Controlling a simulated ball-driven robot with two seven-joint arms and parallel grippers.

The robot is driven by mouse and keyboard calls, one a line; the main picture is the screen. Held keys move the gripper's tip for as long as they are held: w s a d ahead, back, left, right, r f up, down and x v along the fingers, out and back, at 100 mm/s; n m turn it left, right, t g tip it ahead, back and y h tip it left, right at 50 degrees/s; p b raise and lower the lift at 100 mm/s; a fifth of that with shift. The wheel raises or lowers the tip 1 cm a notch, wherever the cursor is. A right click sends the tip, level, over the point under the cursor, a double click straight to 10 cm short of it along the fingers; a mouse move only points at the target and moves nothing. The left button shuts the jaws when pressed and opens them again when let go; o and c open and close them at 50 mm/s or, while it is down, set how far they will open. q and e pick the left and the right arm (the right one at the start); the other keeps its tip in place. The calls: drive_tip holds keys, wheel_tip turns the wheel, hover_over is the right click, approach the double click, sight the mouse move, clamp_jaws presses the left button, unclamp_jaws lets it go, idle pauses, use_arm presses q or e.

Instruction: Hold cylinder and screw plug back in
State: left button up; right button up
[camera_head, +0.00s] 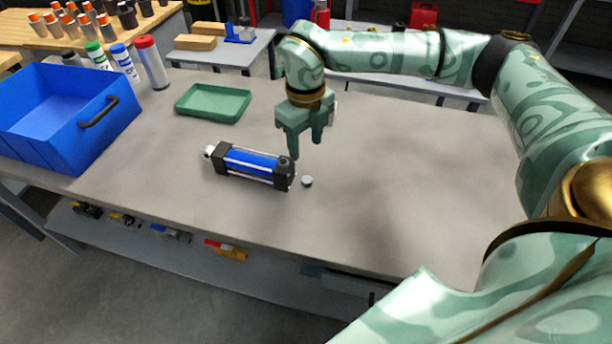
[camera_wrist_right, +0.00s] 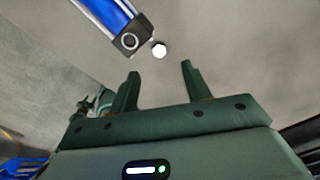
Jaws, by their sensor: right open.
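A blue cylinder (camera_head: 250,164) with black end blocks lies on its side on the grey workbench. It also shows in the right wrist view (camera_wrist_right: 103,12), with a round port ring on its near end block. A small pale plug (camera_head: 307,181) sits just right of the cylinder's right end, and shows as a white disc in the right wrist view (camera_wrist_right: 159,50). My right gripper (camera_head: 305,150) points down above and behind the cylinder's right end. Its fingers are apart and empty, with the plug beyond the fingertips in the right wrist view (camera_wrist_right: 160,68). My left gripper is in neither view.
The grey workbench (camera_head: 400,200) is clear to the right. A green tray (camera_head: 214,116) lies behind the cylinder. A blue bin (camera_head: 30,135) with a black handle stands at the left, with several bottles (camera_head: 152,62) behind it. A lower shelf (camera_head: 190,257) holds small parts.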

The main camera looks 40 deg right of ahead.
drive_tip(key=b, duration=0.1)
hover_over(306, 178)
wheel_tip(306, 178, down, 6)
drive_tip(key=shift+w+r, duration=0.1)
drive_tip(key=shift+r, duration=0.15)
wheel_tip(306, 178, down, 5)
drive_tip(key=shift+f+b, duration=0.15)
drive_tip(key=shift+b, duration=0.95)
drive_tip(key=shift+c, duration=0.3)
clamp_jaws()
